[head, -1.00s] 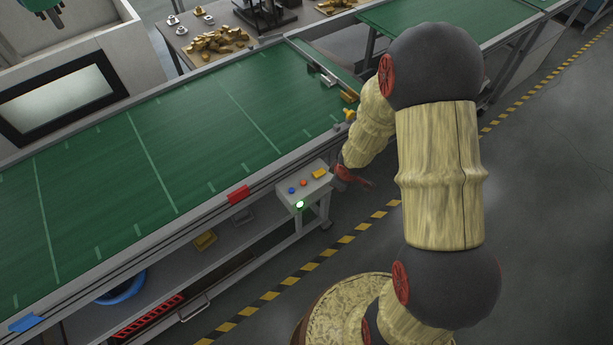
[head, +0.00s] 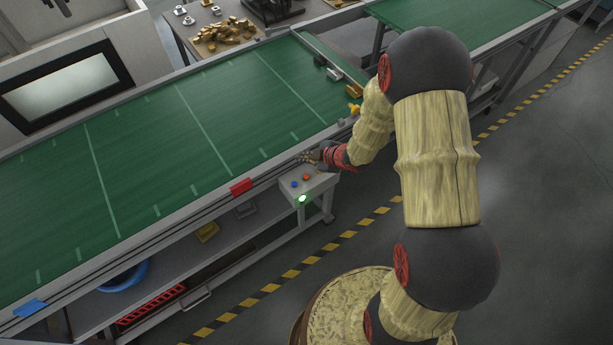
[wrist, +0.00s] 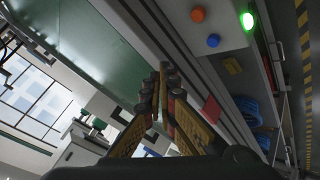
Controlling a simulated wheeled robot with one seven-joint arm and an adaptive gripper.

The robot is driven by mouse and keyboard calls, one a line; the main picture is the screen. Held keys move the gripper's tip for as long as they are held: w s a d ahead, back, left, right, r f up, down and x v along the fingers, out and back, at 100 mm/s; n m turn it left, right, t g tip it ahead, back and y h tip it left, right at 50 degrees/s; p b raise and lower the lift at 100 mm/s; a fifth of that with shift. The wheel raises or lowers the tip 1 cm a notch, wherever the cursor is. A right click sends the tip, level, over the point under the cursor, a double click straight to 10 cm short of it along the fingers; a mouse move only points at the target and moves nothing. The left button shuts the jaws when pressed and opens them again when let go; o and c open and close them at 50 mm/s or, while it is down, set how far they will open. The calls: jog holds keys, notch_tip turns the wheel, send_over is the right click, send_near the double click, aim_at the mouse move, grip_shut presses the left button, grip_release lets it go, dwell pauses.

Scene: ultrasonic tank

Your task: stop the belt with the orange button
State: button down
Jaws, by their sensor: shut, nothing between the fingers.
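The orange button (head: 306,177) sits on top of a grey control box (head: 318,186) at the belt's near edge, beside a blue button (head: 294,184). A green lamp (head: 302,198) glows on the box's front. In the wrist view the orange button (wrist: 197,14) is at the top, apart from my fingertips. My gripper (head: 305,157) is shut and empty, just behind the box's top in the head view. In the wrist view my gripper (wrist: 167,72) points up the picture, with the blue button (wrist: 213,40) to its upper right. The green belt (head: 150,150) runs behind the box.
A red block (head: 241,187) and a blue block (head: 30,307) are on the belt's near rail. A striped floor line (head: 270,289) runs in front; the floor beyond is clear.

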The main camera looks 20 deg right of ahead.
aim_at(305, 178)
jog(key=shift+f+b, duration=3.6)
jog(key=shift+f, duration=0.75)
jog(key=shift+f, duration=0.15)
jog(key=shift+f+b, duration=0.3)
jog(key=shift+f+b, duration=0.35)
jog(key=shift+f, duration=0.05)
jog(key=shift+r, duration=0.1)
jog(key=shift+r+p, duration=0.7)
jog(key=shift+r, duration=0.05)
notch_tip(305, 178, up, 5)
jog(key=p, duration=0.4)
